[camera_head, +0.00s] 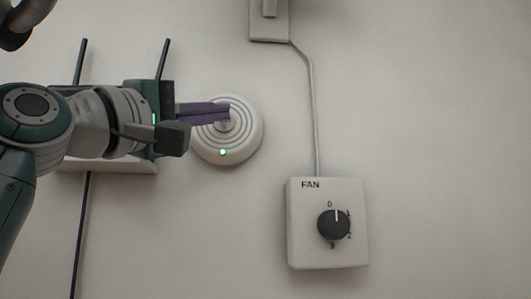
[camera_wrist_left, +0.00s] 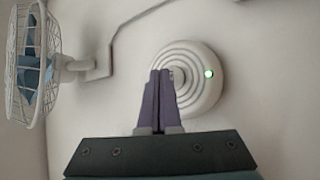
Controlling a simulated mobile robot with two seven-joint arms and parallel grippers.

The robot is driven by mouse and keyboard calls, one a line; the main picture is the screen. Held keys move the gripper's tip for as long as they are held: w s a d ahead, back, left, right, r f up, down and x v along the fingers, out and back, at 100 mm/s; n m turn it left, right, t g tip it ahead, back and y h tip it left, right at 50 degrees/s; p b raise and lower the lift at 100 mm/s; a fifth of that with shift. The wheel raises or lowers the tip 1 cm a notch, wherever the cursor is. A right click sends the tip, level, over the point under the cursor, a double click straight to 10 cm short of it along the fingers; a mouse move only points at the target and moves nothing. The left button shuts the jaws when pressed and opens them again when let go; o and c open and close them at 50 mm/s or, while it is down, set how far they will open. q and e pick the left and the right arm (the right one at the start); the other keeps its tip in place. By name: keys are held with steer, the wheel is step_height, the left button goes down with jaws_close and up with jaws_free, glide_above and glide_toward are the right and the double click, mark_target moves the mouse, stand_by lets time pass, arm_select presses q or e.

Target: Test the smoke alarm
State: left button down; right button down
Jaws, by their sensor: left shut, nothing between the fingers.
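The smoke alarm (camera_head: 246,149) is a round white disc with concentric rings on the wall, with a green light lit near its lower edge. It also shows in the left wrist view (camera_wrist_left: 205,95), with the green light at its right side. My left gripper (camera_head: 228,113) is shut and empty, its purple fingertips in front of the alarm's centre. In the left wrist view the fingertips (camera_wrist_left: 161,72) cover part of the alarm's middle. I cannot tell whether they touch its centre button. My right gripper is not in view.
A white fan control box (camera_head: 300,245) with a dark knob (camera_head: 333,224) pointing at 0 is on the wall to the lower right. A cable (camera_head: 314,120) runs up from it to a bracket (camera_head: 268,22). A caged wall fan (camera_wrist_left: 32,65) shows in the left wrist view. A white device with two antennas (camera_head: 110,167) is partly behind my arm.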

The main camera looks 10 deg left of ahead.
arm_select(q)
steer(key=shift+w, duration=0.15)
steer(key=shift+w+a, duration=0.1)
steer(key=shift+w, duration=0.2)
stand_by(0.6)
steer(key=shift+s, duration=0.45)
steer(key=s+d+p, duration=0.2)
steer(key=s, duration=0.3)
steer(key=shift+s, duration=0.4)
